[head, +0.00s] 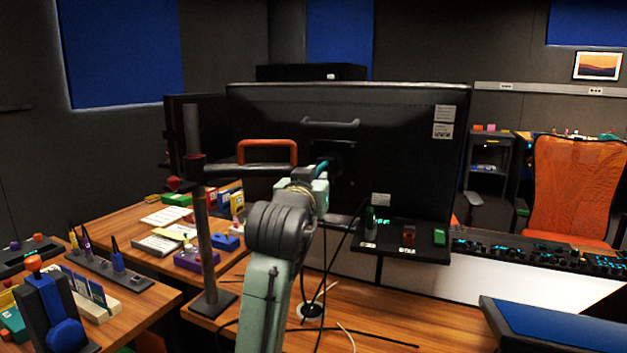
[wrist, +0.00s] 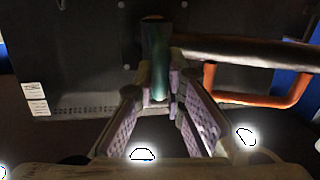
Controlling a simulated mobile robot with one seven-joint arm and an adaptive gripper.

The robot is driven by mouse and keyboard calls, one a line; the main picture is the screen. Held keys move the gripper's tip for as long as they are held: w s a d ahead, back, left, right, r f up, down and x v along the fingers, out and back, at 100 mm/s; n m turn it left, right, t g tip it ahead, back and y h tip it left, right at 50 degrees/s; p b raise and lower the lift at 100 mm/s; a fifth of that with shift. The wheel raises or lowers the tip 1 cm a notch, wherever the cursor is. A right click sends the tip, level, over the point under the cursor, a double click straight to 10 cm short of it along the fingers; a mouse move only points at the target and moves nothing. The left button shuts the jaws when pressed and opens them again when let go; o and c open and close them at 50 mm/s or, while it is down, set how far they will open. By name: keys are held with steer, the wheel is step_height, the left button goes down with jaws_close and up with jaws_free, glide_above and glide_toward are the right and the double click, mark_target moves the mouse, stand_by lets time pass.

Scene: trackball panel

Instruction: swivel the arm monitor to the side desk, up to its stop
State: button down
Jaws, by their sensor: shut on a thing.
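The arm monitor (head: 400,150) is a large dark screen seen from behind, with white labels; its dark back also fills much of the wrist view (wrist: 90,50). A dark arm (head: 225,171) joins it to an upright pole (head: 203,250) at left. An orange handle (head: 267,144) stands on that arm; it also shows at right in the wrist view (wrist: 285,101). My gripper (wrist: 160,97) is shut on a dark teal upright grip (wrist: 155,50) behind the monitor. In the head view, my gripper (head: 321,180) partly hides where the grip meets the mount.
Wooden desks at left carry cards (head: 165,215), small boxes and a blue-black joystick unit (head: 55,310). A small black shelf (head: 400,243) sits below the monitor. Cables hang beside my arm. A console (head: 540,252) and orange chair (head: 578,185) stand at right.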

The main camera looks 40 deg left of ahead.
steer(key=shift+w+d+r, duration=0.2)
steer(key=shift+w+d, duration=0.05)
steer(key=shift+d, duration=0.25)
steer(key=shift+w+d+r, duration=0.15)
steer(key=shift+w+d, duration=0.05)
steer(key=shift+d, duration=0.25)
steer(key=c, duration=1.7)
jaws_free()
steer(key=shift+d+f, duration=0.1)
steer(key=shift+o, duration=0.2)
steer(key=shift+a+f, duration=0.1)
steer(key=shift+a, duration=0.1)
steer(key=shift+s, duration=0.1)
steer(key=v, duration=1.2)
